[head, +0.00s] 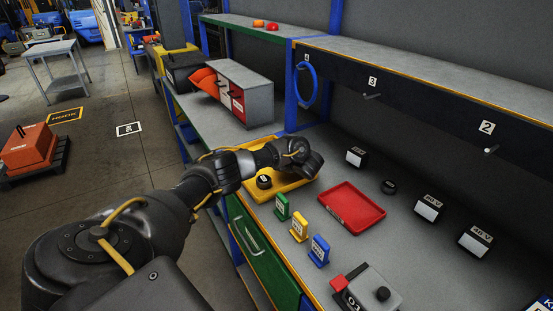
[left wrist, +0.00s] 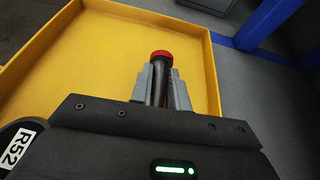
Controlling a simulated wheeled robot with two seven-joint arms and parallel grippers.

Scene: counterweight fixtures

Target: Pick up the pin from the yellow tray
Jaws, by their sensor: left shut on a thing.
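The yellow tray (head: 301,184) lies on the grey bench, below my left gripper (head: 304,166) in the head view. In the left wrist view, the yellow tray (left wrist: 95,50) fills much of the picture. The pin (left wrist: 161,57) has a red cap and a dark shaft. My left gripper (left wrist: 161,92) is shut on it, with a grey finger on each side of the shaft. The pin is hidden behind my arm in the head view. Whether it still touches the tray floor I cannot tell. My right gripper is out of view.
A red tray (head: 351,205) lies to the right. Green (head: 282,207), yellow (head: 299,225) and blue (head: 319,251) tags stand along the front edge. A grey cabinet (head: 245,90) stands behind.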

